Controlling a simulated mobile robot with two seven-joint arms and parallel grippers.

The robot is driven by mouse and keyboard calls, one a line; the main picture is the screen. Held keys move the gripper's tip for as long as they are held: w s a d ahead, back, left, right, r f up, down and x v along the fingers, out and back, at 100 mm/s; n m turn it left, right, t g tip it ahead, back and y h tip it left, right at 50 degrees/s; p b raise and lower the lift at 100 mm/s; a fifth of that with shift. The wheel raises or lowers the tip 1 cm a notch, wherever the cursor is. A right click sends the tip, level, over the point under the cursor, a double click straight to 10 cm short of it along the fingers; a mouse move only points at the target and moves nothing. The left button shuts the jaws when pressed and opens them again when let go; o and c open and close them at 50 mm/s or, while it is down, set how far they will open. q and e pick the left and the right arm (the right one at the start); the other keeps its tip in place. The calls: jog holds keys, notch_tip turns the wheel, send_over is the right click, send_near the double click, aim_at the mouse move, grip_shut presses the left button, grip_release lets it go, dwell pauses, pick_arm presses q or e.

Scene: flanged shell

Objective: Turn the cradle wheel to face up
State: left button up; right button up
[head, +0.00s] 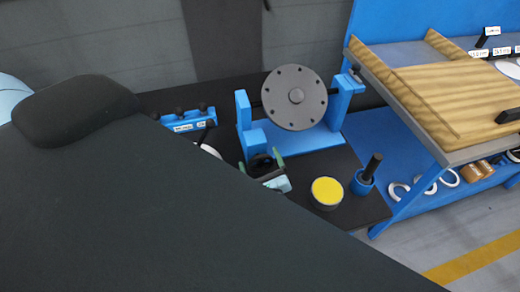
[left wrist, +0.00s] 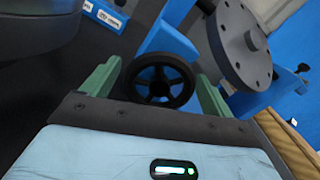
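The black cradle wheel (head: 259,166) is at the front left of the blue cradle (head: 243,110). In the left wrist view the wheel (left wrist: 158,81) is a spoked ring. My left gripper (head: 261,160) is open, with one green finger on each side of the wheel; a gap shows at the left finger, and contact at the right is unclear. The grey flanged shell (head: 296,97) hangs between the cradle posts, its round bolted flange tilted, facing the head camera; the flange (left wrist: 238,40) also shows in the left wrist view. My right gripper is out of view.
A yellow-topped round tin (head: 327,192) and a blue holder with a black handle (head: 365,177) stand on the dark bench right of my gripper. A blue rack (head: 188,124) is behind left. A wooden-topped table (head: 430,90) is at right. My own dark body hides the lower left.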

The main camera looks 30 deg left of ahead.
pick_arm(q)
jog(key=c, duration=0.8)
jog(key=shift+n, duration=0.3)
jog(key=n, duration=0.3)
jog(key=shift+f, duration=0.1)
jog(key=shift+s+n+b, duration=0.1)
jog(key=shift+n+b, duration=0.35)
jog(key=shift+n, duration=1.15)
jog(key=o, duration=1)
jog(key=shift+c, duration=0.2)
